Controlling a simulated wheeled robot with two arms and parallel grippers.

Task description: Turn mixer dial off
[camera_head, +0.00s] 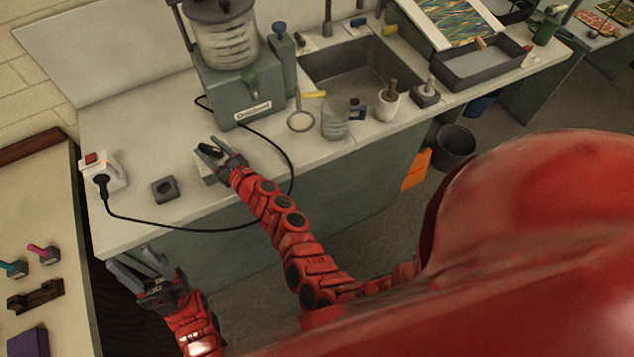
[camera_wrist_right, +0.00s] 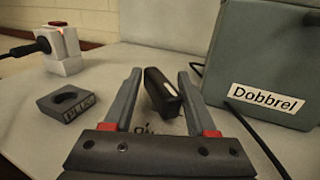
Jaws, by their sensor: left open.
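The grey-green mixer (camera_head: 240,90) stands on the counter with a clear jar on top and a label on its front; its lower front shows in the right wrist view (camera_wrist_right: 262,60), labelled "Dobbrel". A black bar-shaped knob (camera_wrist_right: 162,92), apparently the dial, stands between the fingers of my right gripper (camera_wrist_right: 158,95). The fingers are open, with a gap visible on each side of the knob. A partly hidden marking shows below it. In the head view my right gripper (camera_head: 212,152) is left of the mixer's front. My left gripper (camera_head: 143,268) is open and empty by the counter's front edge.
A white socket box (camera_head: 103,168) with a red switch and black plug stands at the counter's left end. A grey block with a round hole (camera_head: 165,189) sits nearby. A black cable (camera_head: 285,160) loops around my right gripper. A glass beaker (camera_head: 335,122) is right of the mixer.

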